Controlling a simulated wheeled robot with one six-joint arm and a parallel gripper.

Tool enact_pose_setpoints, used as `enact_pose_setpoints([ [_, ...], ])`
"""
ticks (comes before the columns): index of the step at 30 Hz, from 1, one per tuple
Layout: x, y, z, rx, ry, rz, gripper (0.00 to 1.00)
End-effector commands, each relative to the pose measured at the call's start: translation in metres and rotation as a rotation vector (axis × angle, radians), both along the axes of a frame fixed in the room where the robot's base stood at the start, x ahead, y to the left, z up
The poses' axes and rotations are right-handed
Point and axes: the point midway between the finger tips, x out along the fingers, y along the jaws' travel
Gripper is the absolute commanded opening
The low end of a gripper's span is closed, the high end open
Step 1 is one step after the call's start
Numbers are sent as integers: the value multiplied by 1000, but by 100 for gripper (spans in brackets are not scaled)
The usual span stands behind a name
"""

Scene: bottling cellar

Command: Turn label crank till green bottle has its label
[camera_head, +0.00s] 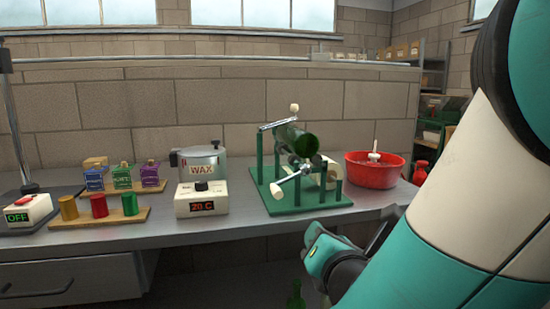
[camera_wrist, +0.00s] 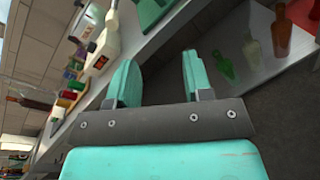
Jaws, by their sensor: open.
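The green bottle (camera_head: 298,141) lies on its side in the green label machine (camera_head: 310,203), neck side turned away or hidden. I see no label on its visible surface. A crank (camera_head: 290,181) with a pale knob (camera_head: 276,191) sticks out at the machine's front left. A cream roll (camera_head: 327,174) sits partly hidden under the bottle. A lever with a pale knob (camera_head: 294,107) stands above it. My gripper (camera_head: 317,244) is below and in front of the bench edge, apart from the crank. In the wrist view its fingers (camera_wrist: 158,62) are spread, with nothing between them.
A red tub (camera_head: 374,173) stands close right of the machine. A wax pot (camera_head: 203,164) and a heater box (camera_head: 201,199) stand left. Several bottles (camera_wrist: 252,50) show in the wrist view. The bench front edge lies above my gripper.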

Motion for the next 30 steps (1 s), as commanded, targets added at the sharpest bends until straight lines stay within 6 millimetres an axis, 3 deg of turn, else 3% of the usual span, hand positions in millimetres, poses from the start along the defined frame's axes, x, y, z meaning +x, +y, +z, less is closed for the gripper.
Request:
enact_pose_setpoints([
  [1,-6,18,17,-96,-56,70,46],
  [4,-13,39,28,-217,-141,155,46],
  [11,-1,53,36,-267,-177,184,46],
  [30,127,87,35,-258,-177,179,46],
])
